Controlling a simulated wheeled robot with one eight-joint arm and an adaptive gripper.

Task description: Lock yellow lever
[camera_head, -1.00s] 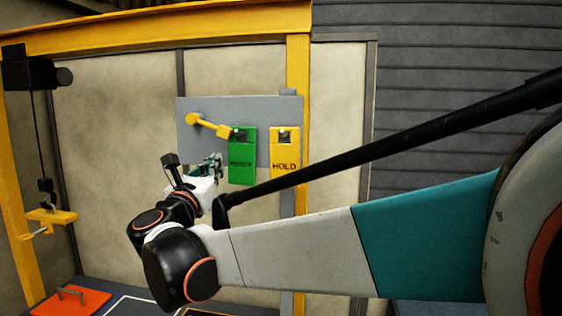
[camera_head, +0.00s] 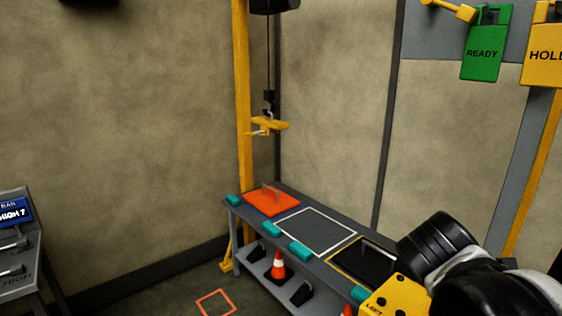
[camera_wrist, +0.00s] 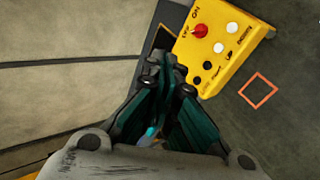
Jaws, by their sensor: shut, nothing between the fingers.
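The yellow lever (camera_head: 449,10) is at the upper right of the head view, mounted on the grey panel (camera_head: 425,45) and partly cut off by the top edge. It slants down to the right, its end near the green READY tag (camera_head: 484,55). My gripper (camera_wrist: 167,65) shows in the wrist view with its teal fingers together and nothing held. It points toward a yellow control box (camera_wrist: 222,40), well away from the lever. The lever is not in the wrist view. The gripper's fingers cannot be made out in the head view.
A yellow HOLD tag (camera_head: 543,62) hangs right of the green one. The yellow control box (camera_head: 395,299) is low, in front of my arm. A bench (camera_head: 262,229) holds an orange plate (camera_head: 270,203); a hoist clamp (camera_head: 268,125) hangs above. The floor at left is mostly clear.

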